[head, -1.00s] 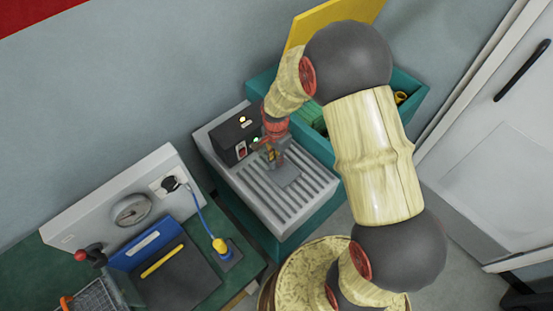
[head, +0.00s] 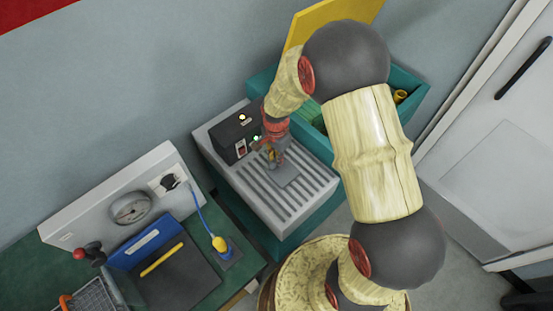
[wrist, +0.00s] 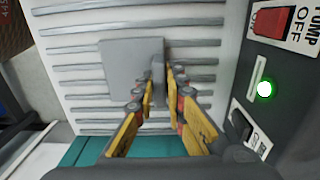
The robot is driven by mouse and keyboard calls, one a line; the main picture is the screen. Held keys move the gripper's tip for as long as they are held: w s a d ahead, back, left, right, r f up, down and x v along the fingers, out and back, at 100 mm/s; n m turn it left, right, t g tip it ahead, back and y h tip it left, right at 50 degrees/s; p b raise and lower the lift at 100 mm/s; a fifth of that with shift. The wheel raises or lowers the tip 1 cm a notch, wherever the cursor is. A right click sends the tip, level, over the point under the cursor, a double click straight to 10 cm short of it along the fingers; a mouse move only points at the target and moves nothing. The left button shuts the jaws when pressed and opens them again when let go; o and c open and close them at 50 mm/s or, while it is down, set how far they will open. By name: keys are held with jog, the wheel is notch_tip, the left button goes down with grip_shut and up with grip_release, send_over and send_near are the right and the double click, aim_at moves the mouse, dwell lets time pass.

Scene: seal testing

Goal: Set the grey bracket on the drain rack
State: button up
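The grey bracket (wrist: 130,68) lies with its flat plate on the slatted drain rack (wrist: 70,50). Its upright flange (wrist: 158,75) stands at the plate's right side in the wrist view. The bracket also shows on the rack (head: 245,170) in the head view, as a flat grey plate (head: 286,176). My gripper (wrist: 162,88) is over the rack with its yellow-padded fingers on either side of the flange. The fingers look spread, with a gap beside the flange. In the head view my gripper (head: 274,155) partly hides the bracket's upright part.
A dark control box (wrist: 265,90) with a red pump switch and a lit green lamp stands close to the gripper. A teal bin (head: 410,95) with a yellow panel is behind my arm. A bench with a gauge (head: 131,208) and blue cable is at left.

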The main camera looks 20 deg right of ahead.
jog(key=o, duration=0.5)
jog(key=shift+o, duration=0.2)
jog(key=shift+r+p, duration=2.2)
jog(key=shift+r, duration=0.85)
